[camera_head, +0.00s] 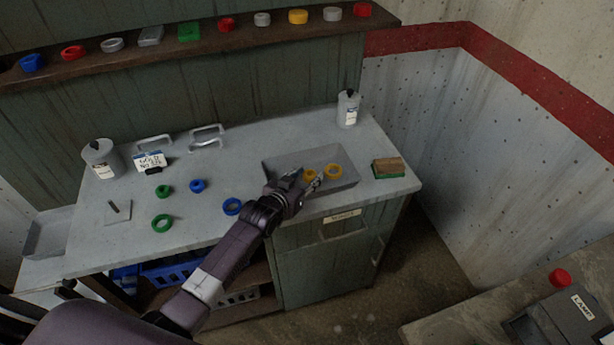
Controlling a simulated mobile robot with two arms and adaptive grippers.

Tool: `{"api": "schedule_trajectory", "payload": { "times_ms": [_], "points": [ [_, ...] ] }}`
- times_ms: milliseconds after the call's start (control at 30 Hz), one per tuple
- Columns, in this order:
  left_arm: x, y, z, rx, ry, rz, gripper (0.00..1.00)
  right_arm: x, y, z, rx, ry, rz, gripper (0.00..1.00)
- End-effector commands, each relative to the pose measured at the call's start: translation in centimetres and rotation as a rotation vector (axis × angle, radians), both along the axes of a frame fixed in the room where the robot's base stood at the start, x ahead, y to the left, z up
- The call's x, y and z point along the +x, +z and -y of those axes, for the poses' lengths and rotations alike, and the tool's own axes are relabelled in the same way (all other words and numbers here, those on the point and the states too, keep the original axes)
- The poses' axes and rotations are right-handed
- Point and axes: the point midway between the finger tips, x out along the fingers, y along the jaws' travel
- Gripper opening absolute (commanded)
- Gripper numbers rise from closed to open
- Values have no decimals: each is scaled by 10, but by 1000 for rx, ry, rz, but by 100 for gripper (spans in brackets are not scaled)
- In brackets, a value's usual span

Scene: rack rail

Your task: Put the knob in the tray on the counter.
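The grey tray (347,184) lies on the counter (240,158), right of its middle. Two yellow ring-shaped pieces show at the tray: one (333,171) lies inside, and the other (309,175) is close to my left fingers. My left gripper (308,184) is over the tray's left front part and hides some of it. I cannot tell whether its fingers touch the nearer yellow piece or are shut. I cannot tell which piece is the knob; small round pieces also stand on the shelf, including a yellow one (298,16). My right gripper is not in view.
Blue (198,186) and green (162,223) pieces lie left of the tray. Bottles stand at the back left (101,160) and back right (348,110). A brown-topped green block (388,168) is right of the tray. A red piece (560,277) sits on another bench.

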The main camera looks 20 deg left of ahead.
Motion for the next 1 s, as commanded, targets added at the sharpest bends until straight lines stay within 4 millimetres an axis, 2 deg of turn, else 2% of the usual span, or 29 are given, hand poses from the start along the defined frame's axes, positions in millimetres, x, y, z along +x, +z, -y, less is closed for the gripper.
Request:
{"api": "schedule_trajectory", "payload": {
  "times_ms": [200,367,800,1000],
  "points": [
    [-1,5,0,0,0,0,37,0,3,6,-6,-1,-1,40],
    [-15,8,-2,0,0,-1,37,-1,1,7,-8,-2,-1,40],
    [-77,34,-14,2,-1,0,37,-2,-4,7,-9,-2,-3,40],
    [-99,44,-17,0,0,0,37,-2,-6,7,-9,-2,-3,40]
  ]
}}
